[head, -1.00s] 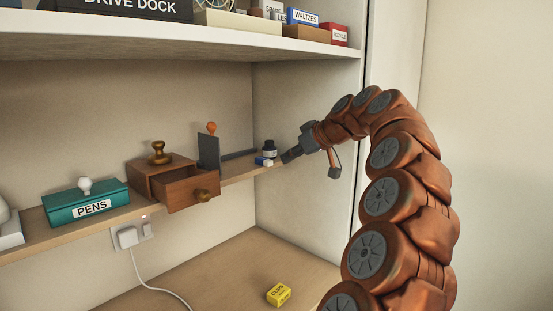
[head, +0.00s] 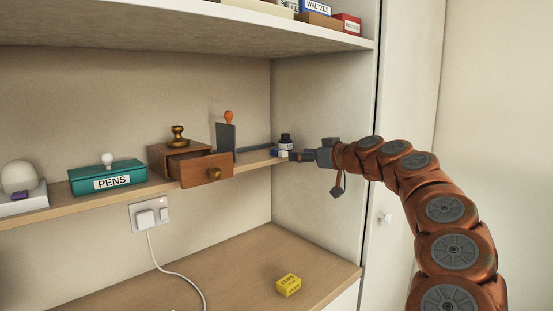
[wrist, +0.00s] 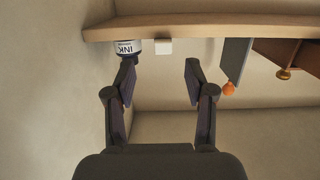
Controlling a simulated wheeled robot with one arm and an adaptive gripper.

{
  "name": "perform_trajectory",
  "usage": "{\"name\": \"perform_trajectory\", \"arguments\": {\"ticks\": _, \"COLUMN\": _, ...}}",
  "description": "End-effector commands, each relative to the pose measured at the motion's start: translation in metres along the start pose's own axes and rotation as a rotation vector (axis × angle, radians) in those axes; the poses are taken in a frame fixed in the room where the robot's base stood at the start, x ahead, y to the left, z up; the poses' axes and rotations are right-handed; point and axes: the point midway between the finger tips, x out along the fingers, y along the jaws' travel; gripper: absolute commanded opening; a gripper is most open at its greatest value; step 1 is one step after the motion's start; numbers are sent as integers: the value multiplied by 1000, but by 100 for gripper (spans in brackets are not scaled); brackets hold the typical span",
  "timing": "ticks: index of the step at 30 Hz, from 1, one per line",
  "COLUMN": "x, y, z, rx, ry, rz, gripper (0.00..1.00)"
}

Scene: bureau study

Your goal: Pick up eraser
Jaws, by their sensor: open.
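The eraser (head: 279,153) is a small white and blue block on the narrow wooden shelf, beside the ink bottle (head: 286,142). In the wrist view, which looks upside down, the eraser (wrist: 164,47) shows as a pale block just beyond and between the fingertips. My gripper (head: 296,156) is just right of the eraser in the head view. In the wrist view my gripper (wrist: 160,72) is open with nothing between its fingers. The ink bottle (wrist: 128,47) is close to the left fingertip there; I cannot tell whether they touch.
The wooden shelf (head: 236,166) also holds a small box with an open drawer (head: 205,170), a dark upright plate (head: 226,142) and a teal pens box (head: 100,180). A cabinet side wall (head: 325,100) stands behind my gripper. A yellow clips box (head: 288,285) lies below.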

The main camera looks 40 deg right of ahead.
Motion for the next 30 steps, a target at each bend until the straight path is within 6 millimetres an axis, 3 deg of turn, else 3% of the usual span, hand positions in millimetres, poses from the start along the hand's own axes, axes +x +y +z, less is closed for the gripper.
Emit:
{"name": "perform_trajectory", "arguments": {"ticks": 4, "x": 20, "y": -5, "z": -1, "rx": -1, "ry": -5, "rz": -11, "gripper": 54}}
{"name": "perform_trajectory", "arguments": {"ticks": 11, "x": 31, "y": -6, "z": -4, "rx": -1, "ry": -5, "rz": -13, "gripper": 54}}
{"name": "perform_trajectory", "arguments": {"ticks": 22, "x": 69, "y": -3, "z": -11, "rx": 0, "ry": -6, "rz": -10, "gripper": 54}}
{"name": "perform_trajectory", "arguments": {"ticks": 30, "x": 74, "y": -2, "z": -10, "rx": -1, "ry": -3, "rz": -9, "gripper": 54}}
